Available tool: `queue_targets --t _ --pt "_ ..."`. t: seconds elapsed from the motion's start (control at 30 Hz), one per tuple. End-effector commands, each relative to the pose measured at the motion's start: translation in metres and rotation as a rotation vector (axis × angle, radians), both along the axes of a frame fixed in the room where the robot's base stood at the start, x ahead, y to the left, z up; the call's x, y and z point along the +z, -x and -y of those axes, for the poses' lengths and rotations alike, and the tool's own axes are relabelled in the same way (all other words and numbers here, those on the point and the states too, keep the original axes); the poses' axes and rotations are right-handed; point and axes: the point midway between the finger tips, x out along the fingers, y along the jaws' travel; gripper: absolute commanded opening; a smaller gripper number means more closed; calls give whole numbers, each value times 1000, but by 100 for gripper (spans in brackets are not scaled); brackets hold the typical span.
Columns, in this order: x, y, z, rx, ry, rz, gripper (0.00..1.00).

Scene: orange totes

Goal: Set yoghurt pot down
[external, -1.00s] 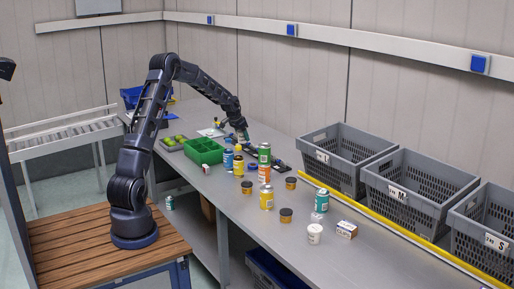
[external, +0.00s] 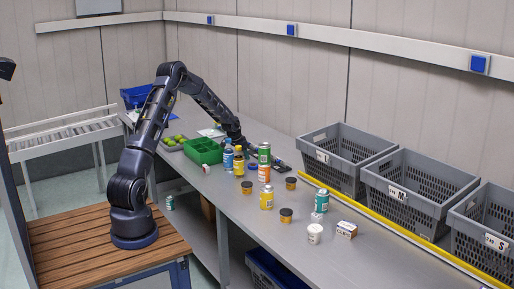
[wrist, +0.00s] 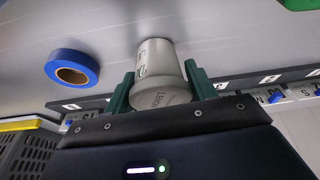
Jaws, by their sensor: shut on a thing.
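The yoghurt pot (wrist: 153,55) is pale grey-white with dark lettering. In the wrist view it sits between the two green fingers of my gripper (wrist: 157,78), which is shut on it. Its far end is at or close to the grey bench top (wrist: 100,25); I cannot tell whether it touches. In the external view my gripper (external: 240,143) is low over the bench, behind the blue bottle (external: 228,157) and yellow can (external: 239,164). The pot cannot be made out there.
A blue tape roll (wrist: 72,68) lies near the pot in the wrist view. The green divided tray (external: 204,151) is left of my gripper. A green can (external: 264,153) and several jars stand to the right. Grey crates (external: 345,160) line the bench's right back side.

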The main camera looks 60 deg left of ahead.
Motion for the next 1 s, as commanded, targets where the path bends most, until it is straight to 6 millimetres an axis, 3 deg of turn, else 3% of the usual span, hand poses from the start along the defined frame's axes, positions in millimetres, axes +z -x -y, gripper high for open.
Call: queue_targets --t 0.27,0.3,0.4,0.77,1.0 --pt "-3 0 0 0 0 0 29" --pt "-3 0 0 0 0 0 64" --pt "-2 0 0 0 0 0 78" --pt "3 1 0 0 -1 1 78" --pt "35 14 0 1 -2 2 78"
